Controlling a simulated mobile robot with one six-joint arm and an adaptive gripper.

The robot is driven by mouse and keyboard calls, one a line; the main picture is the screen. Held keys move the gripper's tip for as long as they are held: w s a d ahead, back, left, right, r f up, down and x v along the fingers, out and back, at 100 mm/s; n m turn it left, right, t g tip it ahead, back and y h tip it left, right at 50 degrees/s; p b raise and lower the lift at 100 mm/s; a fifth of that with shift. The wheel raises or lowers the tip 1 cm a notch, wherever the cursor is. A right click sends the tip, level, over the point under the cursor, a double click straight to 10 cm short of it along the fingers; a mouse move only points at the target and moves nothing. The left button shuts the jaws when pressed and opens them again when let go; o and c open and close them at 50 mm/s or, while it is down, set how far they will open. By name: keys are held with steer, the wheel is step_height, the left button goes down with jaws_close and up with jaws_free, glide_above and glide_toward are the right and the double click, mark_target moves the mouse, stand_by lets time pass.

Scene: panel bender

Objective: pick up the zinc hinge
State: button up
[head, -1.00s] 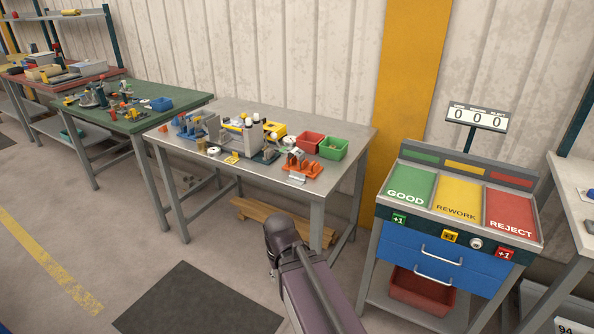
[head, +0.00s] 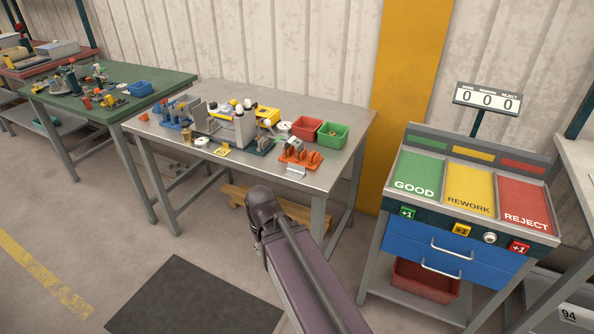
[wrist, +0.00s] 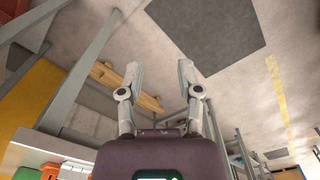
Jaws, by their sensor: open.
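A small silver metal piece (head: 296,171), which may be the zinc hinge, lies at the front edge of the grey table (head: 335,110), just in front of an orange fixture (head: 300,152). It is too small to identify surely. My gripper (wrist: 160,78) is open in the wrist view, with nothing between its two fingers. It points down over the floor, in front of the table and below its top. In the head view my arm hides most of the gripper.
A red bin (head: 306,129), a green bin (head: 333,134) and several fixtures crowd the table. A green table (head: 165,82) stands to the left. The sorting station (head: 470,190) with its blue drawers stands to the right. A dark mat (head: 195,300) lies on open floor.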

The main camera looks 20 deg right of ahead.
steer(key=shift+a, duration=0.2)
steer(key=w+d+r+m+t+y+b, duration=0.2)
steer(key=w+d+m+t+y, duration=0.3)
steer(key=w+d+m, duration=0.85)
steer(key=w+d+r+m+t+y, duration=0.1)
steer(key=d+r+m, duration=0.1)
steer(key=d+m, duration=0.2)
steer(key=d+r+m+t+y, duration=0.1)
steer(key=d+r+m+t, duration=0.1)
steer(key=d+m, duration=0.3)
steer(key=w+d+r+m+t+y, duration=0.1)
steer(key=d+r+m+t, duration=0.1)
steer(key=d+m, duration=0.3)
steer(key=shift+w+d+r, duration=0.15)
steer(key=shift+w+d, duration=0.05)
steer(key=shift+d, duration=0.2)
steer(key=shift+w+d+r, duration=0.1)
steer(key=shift+w+d, duration=0.05)
steer(key=shift+d, duration=0.25)
steer(key=shift+d+r+m+t+y+b, duration=0.25)
steer(key=shift+d+m+t+y+b, duration=0.05)
steer(key=shift+d+m, duration=0.15)
